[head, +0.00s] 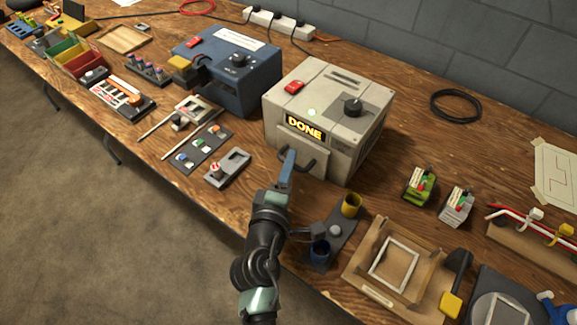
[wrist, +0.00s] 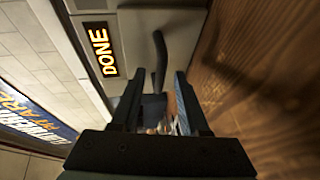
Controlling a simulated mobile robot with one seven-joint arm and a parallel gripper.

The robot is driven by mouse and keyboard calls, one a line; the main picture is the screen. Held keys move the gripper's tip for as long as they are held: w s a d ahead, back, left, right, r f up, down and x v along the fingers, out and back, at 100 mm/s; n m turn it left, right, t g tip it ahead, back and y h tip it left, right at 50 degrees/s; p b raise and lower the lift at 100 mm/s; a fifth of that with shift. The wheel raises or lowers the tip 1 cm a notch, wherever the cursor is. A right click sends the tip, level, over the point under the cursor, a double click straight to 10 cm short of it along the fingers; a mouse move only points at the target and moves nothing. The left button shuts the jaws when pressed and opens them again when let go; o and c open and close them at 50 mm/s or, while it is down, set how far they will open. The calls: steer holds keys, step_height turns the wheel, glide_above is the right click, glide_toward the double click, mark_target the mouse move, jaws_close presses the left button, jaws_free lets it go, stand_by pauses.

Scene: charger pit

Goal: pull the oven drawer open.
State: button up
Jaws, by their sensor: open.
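The oven (head: 330,115) is a beige-grey box on the bench with a lit "DONE" display, a red button and a dark knob on top. Its drawer front (head: 293,140) is low on the near face and looks closed. The dark drawer handle (head: 309,163) juts out from it and also shows in the wrist view (wrist: 160,58). My gripper (head: 288,162) is open at the handle. In the wrist view the handle lines up between the two fingertips (wrist: 158,84). I cannot tell whether the fingers reach around it or touch it. The arm hides part of the drawer's lower front.
A blue machine (head: 235,75) stands left of the oven. A grey bracket (head: 228,167) lies to the left.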

steer(key=shift+w, duration=0.1)
jaws_close()
stand_by(1.4)
